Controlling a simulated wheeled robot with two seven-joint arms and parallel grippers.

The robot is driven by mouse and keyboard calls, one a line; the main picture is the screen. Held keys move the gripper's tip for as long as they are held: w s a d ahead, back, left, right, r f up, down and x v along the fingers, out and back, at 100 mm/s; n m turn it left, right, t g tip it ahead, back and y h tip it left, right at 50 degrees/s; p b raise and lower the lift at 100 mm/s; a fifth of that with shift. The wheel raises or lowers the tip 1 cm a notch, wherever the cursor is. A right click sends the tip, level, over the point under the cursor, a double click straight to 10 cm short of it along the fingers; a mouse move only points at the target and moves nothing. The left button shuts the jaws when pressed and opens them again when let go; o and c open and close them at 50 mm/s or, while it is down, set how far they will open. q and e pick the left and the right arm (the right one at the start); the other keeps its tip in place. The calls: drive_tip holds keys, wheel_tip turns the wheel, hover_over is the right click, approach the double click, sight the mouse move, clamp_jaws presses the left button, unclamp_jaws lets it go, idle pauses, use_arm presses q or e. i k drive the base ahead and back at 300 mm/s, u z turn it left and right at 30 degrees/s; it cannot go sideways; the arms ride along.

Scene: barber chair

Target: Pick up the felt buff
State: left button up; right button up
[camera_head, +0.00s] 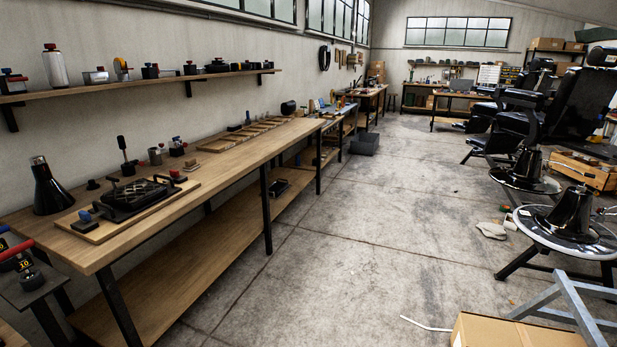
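I cannot pick out the felt buff with certainty. A crumpled pale grey piece (491,230) lies on the floor near the chair bases at the right, but it is too small to identify. Small items on the long wooden workbench (225,166) and on the wall shelf (150,82) are also hard to tell apart. Neither of my grippers shows in the head view, so I cannot see whether they hold anything.
A black cone (48,188) and a black clamped frame (135,196) on a board stand on the near workbench. Black barber chairs (573,100) and polished bases (572,215) fill the right. A cardboard box (500,334) is at the front right. The middle concrete floor (375,225) is mostly clear.

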sight(191, 165)
drive_tip(key=z, duration=0.15)
drive_tip(key=i, duration=2.25)
drive_tip(key=u, duration=0.45)
drive_tip(key=i, duration=1.1)
drive_tip(key=u, duration=1.6)
drive_tip(key=i, duration=0.95)
drive_tip(key=u, duration=0.6)
